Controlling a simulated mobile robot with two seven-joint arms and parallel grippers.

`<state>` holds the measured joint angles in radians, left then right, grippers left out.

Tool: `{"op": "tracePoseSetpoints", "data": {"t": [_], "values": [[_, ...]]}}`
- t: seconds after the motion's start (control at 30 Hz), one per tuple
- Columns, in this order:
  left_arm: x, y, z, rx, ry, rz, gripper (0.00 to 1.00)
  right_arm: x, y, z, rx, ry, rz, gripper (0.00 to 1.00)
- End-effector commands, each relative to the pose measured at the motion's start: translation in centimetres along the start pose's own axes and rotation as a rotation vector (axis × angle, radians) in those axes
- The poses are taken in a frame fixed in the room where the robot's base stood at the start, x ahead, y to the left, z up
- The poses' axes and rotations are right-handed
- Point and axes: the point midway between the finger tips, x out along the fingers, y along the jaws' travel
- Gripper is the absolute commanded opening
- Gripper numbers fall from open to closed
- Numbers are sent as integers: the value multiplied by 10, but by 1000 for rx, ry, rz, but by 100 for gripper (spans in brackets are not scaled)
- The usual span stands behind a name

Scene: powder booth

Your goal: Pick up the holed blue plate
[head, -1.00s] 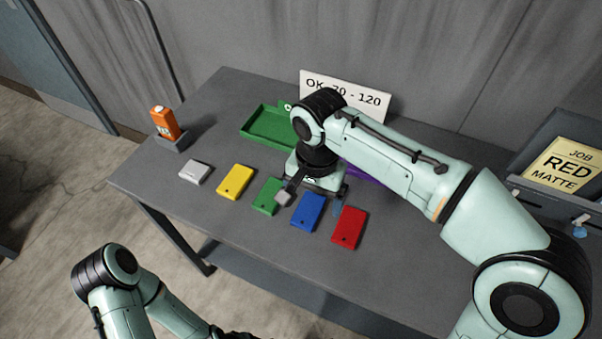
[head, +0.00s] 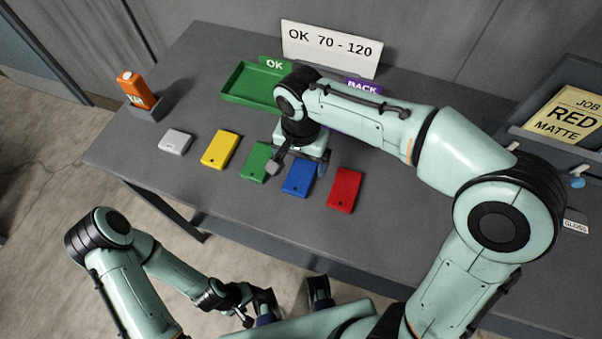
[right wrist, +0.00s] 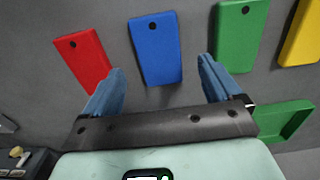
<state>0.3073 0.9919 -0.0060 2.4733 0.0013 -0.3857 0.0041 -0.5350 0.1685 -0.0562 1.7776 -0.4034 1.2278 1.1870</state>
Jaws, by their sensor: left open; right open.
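The blue plate (head: 297,178) lies flat on the grey table, between a green plate and a red plate. It has a small dark hole near one end, clear in the right wrist view (right wrist: 156,52). My right gripper (head: 297,164) is open and empty above the row, over the far end of the blue plate. In the right wrist view its two blue fingers (right wrist: 160,75) are spread wider than the plate, whose near end lies between their tips in the picture. Nothing is held. My left gripper (head: 292,287) is open and empty in front of the table.
A red plate (head: 343,190), green plate (head: 254,163), yellow plate (head: 220,149) and grey block (head: 175,142) share the row. Behind stand a green OK tray (head: 233,98), a purple RACK label (head: 363,87) and a sign (head: 331,47). An orange bottle (head: 137,90) stands at the left.

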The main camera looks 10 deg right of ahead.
Motion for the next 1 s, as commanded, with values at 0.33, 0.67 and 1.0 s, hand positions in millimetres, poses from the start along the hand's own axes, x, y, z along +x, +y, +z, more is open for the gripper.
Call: {"op": "tracePoseSetpoints", "data": {"t": [0.33, 0.67, 1.0], "values": [[6, -2, 0, -1, -2, -1, 72, 42, 1, 2, 1, -1, 1, 92], [5, -2, 0, -1, -2, -1, 72, 41, 1, 2, 0, -1, 1, 52], [5, -2, 0, -1, -2, -1, 72, 40, 1, 2, 0, 0, -1, 24]]}}
